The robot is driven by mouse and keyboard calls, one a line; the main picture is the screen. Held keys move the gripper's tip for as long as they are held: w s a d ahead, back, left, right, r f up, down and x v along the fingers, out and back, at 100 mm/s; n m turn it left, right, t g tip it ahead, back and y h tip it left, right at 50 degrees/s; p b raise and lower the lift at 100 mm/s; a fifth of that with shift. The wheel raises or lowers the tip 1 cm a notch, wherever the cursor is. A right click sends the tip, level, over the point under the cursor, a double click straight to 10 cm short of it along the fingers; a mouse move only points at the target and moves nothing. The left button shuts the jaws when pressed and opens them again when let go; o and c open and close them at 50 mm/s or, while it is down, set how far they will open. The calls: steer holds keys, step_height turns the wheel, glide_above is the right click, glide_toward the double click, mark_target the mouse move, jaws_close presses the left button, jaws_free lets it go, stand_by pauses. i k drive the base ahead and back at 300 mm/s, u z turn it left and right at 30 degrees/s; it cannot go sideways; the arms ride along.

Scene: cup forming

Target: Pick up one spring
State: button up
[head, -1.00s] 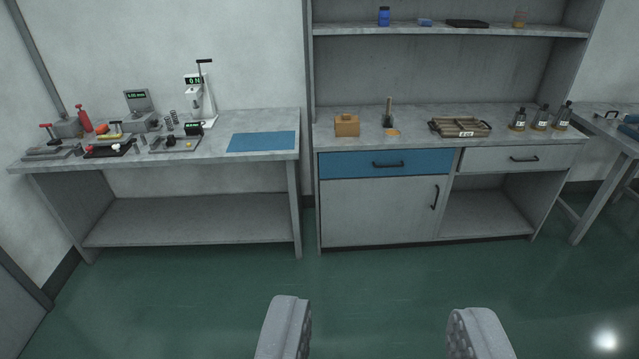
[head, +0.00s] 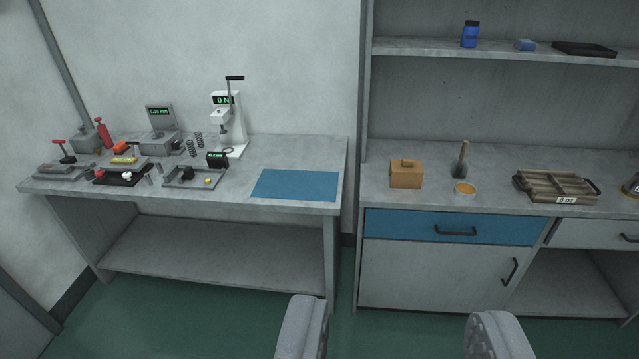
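Two dark coil springs stand upright on the left workbench (head: 245,190), between the grey gauge with a green display and the white press. One spring (head: 191,148) is nearer the gauge; the other spring (head: 199,139) is just right of and behind it. My gripper (head: 402,335) shows at the bottom of the head view, its two grey fingers wide apart. It is open and empty, well short of the bench and to the right of the springs. The fingers' lower parts are cut off by the frame.
The gauge (head: 160,130) and press (head: 229,125) flank the springs. A small tray (head: 205,184) with a display sits in front. A blue mat (head: 295,185) lies to the right. A cabinet (head: 425,268) stands right of the bench. Green floor (head: 190,290) shows below.

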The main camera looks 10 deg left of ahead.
mark_target(192, 142)
steer(key=u, duration=0.4)
steer(key=i, duration=1.3)
steer(key=u, duration=0.5)
steer(key=i, duration=2.1)
steer(key=u, duration=0.25)
